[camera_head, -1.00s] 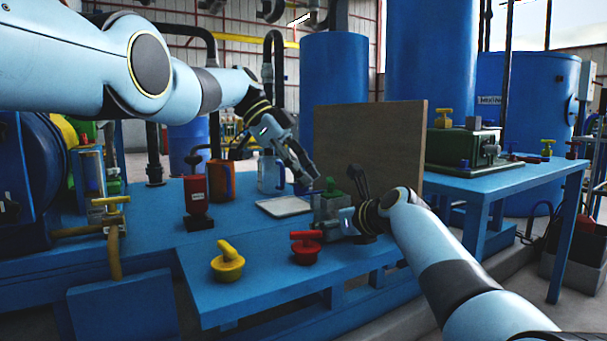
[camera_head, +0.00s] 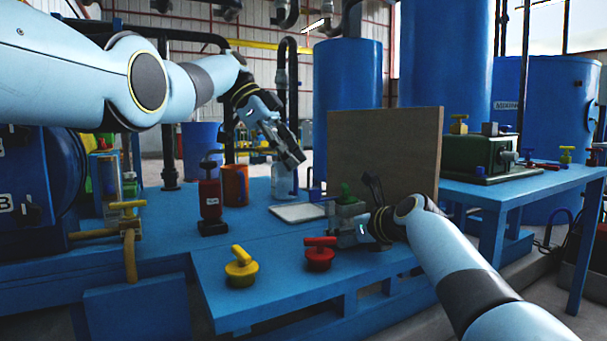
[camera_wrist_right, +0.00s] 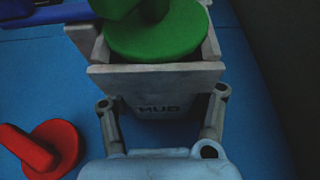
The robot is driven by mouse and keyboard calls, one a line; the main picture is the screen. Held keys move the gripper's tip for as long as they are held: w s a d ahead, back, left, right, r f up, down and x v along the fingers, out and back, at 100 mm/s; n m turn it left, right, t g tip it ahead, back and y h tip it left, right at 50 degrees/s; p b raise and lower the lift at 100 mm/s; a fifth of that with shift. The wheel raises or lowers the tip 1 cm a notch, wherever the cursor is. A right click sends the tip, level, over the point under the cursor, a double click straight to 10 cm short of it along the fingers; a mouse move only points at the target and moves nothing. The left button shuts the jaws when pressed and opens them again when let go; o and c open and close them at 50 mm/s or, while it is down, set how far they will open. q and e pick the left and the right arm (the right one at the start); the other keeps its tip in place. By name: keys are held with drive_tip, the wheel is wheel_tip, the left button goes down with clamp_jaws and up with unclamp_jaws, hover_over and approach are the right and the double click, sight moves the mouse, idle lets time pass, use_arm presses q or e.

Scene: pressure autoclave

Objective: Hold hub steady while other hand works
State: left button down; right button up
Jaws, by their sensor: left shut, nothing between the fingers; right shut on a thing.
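The hub (camera_head: 348,211) is a grey, square, open-topped block on the blue bench. A green round plug (camera_head: 346,192) sits in its top. In the right wrist view the hub (camera_wrist_right: 158,78) shows dark lettering on its front, and the green plug (camera_wrist_right: 160,35) fills its opening. My right gripper (camera_wrist_right: 162,100) is shut on the hub, one finger at each side. In the head view my right wrist partly covers this grip. My left gripper (camera_head: 296,157) is shut and empty, in the air above and left of the hub, apart from it.
A red-handled plug (camera_head: 320,255) and a yellow one (camera_head: 241,268) stand on the front of the bench. A brown upright board (camera_head: 385,150) rises behind the hub. A white tray (camera_head: 297,212), red bottle (camera_head: 210,197) and orange container (camera_head: 235,185) lie to the left.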

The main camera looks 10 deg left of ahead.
drive_tip(key=shift+f, duration=0.1)
drive_tip(key=o, duration=1.6)
drive_tip(key=shift+a, duration=0.1)
use_arm(q)
drive_tip(key=shift+w+a+r, duration=0.1)
drive_tip(key=shift+a+r, duration=0.3)
drive_tip(key=shift+r, duration=0.1)
use_arm(e)
drive_tip(key=shift+s, duration=0.1)
